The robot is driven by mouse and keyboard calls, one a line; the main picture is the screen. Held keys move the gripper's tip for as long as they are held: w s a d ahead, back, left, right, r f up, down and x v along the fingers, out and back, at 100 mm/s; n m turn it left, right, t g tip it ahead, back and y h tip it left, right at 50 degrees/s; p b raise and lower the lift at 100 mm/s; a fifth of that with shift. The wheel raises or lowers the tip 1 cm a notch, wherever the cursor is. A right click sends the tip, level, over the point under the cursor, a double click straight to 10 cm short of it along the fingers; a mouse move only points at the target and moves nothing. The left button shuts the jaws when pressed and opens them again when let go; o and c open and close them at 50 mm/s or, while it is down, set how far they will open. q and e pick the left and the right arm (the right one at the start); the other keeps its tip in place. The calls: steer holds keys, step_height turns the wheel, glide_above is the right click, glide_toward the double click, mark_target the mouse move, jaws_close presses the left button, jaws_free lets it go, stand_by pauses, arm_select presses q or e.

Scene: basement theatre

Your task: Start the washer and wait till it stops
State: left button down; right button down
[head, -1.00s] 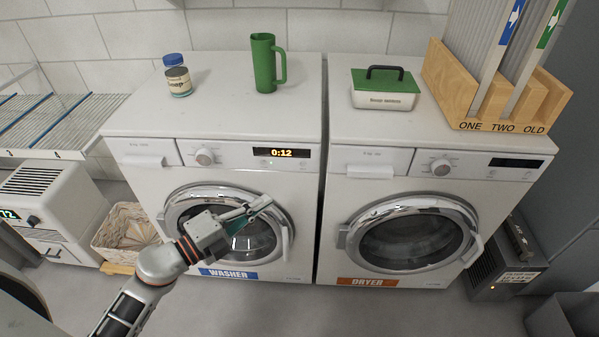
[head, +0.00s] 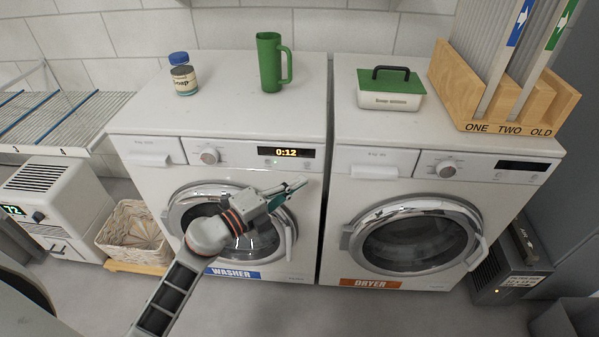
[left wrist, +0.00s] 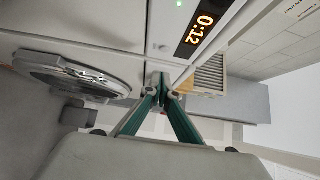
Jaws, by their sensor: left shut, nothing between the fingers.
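The white washer (head: 145,187) stands at the left with a blue WASHER label (head: 232,273) under its round door (head: 262,243), which looks closed. Its display (head: 286,152) reads 0:12 in orange. The display also shows in the left wrist view (left wrist: 201,28), with a green light (left wrist: 179,3) beside it. A round dial (head: 209,156) sits left of the display. My left gripper (head: 301,184) is shut and empty, in front of the washer between the display and the door. Its fingertips show together in the left wrist view (left wrist: 161,78). My arm hides part of the door. My right gripper is not in view.
The dryer (head: 340,187) stands close at the right, its display dark. A soap jar (head: 184,80), a green mug (head: 269,65) and a green-lidded box (head: 389,95) stand on top, beside a wooden rack (head: 455,95). A wicker basket (head: 132,232) is left of the washer.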

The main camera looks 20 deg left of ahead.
mark_target(307, 164)
arm_select(q)
steer(key=w, duration=0.1)
steer(key=w+b, duration=0.1)
steer(key=w, duration=0.1)
steer(key=shift+w+a+f, duration=0.15)
steer(key=shift+a+f, duration=0.05)
steer(key=shift+a, duration=0.2)
steer(key=shift+w+r, duration=0.1)
steer(key=shift+w, duration=0.1)
steer(key=shift+w+a+r, duration=0.1)
steer(key=shift+w, duration=0.1)
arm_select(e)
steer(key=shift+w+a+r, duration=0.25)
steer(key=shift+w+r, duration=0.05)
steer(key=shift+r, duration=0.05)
arm_select(q)
steer(key=shift+w+r, duration=0.1)
